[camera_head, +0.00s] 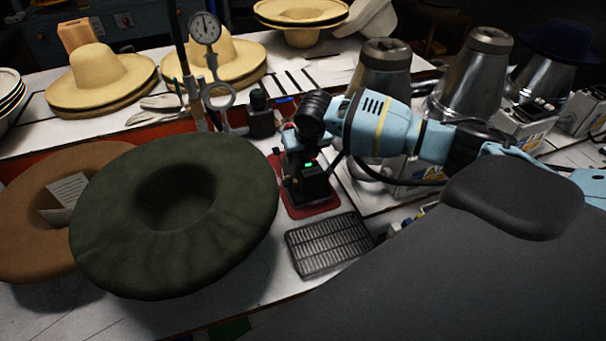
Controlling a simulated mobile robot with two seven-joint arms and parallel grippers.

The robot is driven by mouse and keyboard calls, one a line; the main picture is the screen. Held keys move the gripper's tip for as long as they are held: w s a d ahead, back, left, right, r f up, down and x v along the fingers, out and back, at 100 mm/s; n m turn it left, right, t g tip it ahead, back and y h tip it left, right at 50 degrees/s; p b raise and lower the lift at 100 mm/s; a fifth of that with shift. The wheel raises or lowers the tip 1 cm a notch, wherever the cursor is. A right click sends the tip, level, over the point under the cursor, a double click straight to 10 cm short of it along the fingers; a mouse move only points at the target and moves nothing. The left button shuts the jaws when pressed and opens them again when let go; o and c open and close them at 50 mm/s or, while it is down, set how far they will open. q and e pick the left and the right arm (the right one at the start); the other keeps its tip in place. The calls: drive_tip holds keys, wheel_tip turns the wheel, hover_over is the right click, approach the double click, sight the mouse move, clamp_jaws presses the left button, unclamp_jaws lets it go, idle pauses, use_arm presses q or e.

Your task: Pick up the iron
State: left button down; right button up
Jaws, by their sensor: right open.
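The iron (312,183) appears to be the small dark device with a green light, standing on a red pad (310,211) near the middle of the table. My right arm comes in from the right. My right gripper (292,143) is at the iron's upper part, open, with its dark wrist end just above. The gripper and wrist partly hide the iron's top, and I cannot tell whether the fingers touch it. My left gripper is not in view.
A dark green hat (235,180) and a brown hat (30,235) lie at left. A metal grate (330,244) lies in front of the red pad. A dial gauge (205,28) stands behind. Metal hat forms (470,75) stand at right; straw hats (95,75) lie at the back.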

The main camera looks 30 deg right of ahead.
clamp_jaws()
drive_tip(key=shift+w+r, duration=0.25)
drive_tip(key=shift+r, duration=0.6)
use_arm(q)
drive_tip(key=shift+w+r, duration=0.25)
use_arm(e)
wheel_tip(320, 180, up, 9)
drive_tip(key=shift+s, duration=0.1)
